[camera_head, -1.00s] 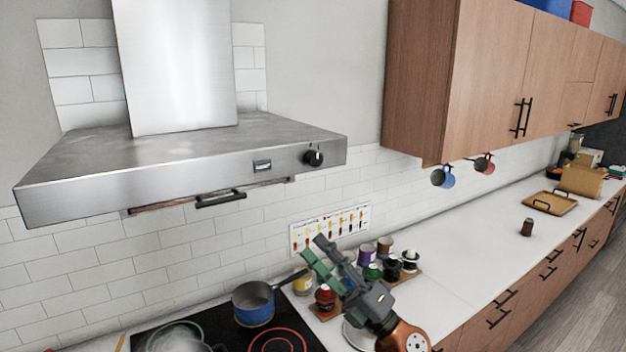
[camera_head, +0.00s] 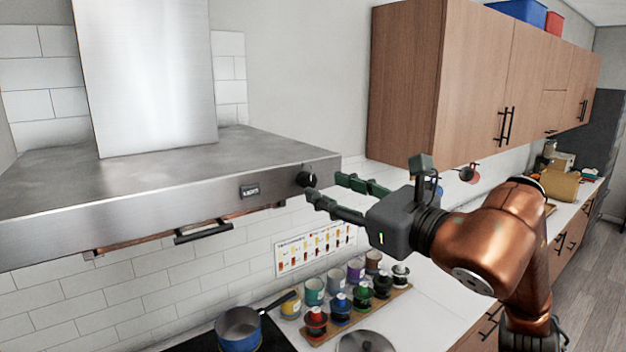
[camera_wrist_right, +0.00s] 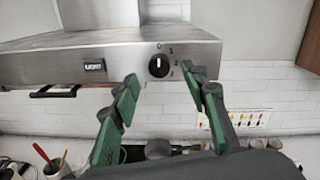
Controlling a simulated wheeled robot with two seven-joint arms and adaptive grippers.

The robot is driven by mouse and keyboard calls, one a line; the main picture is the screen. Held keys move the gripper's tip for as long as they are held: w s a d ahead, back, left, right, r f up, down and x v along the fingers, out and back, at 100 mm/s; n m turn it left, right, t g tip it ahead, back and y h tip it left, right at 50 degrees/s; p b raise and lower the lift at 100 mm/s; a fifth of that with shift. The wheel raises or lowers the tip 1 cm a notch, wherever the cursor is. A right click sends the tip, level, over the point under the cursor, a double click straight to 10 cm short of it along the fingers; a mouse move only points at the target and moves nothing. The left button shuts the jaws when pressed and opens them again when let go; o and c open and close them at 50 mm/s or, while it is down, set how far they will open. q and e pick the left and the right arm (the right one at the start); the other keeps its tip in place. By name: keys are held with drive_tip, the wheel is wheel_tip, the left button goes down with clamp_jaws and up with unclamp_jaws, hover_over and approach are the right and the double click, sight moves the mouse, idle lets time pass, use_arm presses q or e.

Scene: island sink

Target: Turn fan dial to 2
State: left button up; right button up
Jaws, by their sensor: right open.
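The fan dial (camera_head: 306,179) is a round black knob on the front face of the steel range hood (camera_head: 170,190), near its right end. In the right wrist view the dial (camera_wrist_right: 159,66) shows a white mark near its top. My right gripper (camera_head: 322,188) is raised in front of the hood, its green fingers pointing at the dial. In the wrist view the open fingers (camera_wrist_right: 160,75) stand on either side of the dial, with nothing between them. I cannot tell whether either finger touches it. My left gripper is not in view.
A small labelled switch (camera_head: 249,191) sits left of the dial, and a black handle (camera_head: 203,232) hangs under the hood. Below are a blue pot (camera_head: 239,330) and a rack of several jars. Wooden wall cabinets (camera_head: 470,80) are at the right.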

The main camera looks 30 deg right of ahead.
sight(311, 181)
drive_tip(key=w, duration=0.4)
drive_tip(key=shift+a+p, duration=0.25)
drive_tip(key=shift+p, duration=0.15)
drive_tip(key=shift+w+a, duration=0.1)
drive_tip(key=shift+w, duration=0.5)
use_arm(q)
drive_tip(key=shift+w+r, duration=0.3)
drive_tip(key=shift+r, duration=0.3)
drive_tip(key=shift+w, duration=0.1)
use_arm(e)
drive_tip(key=shift+c, duration=0.6)
clamp_jaws()
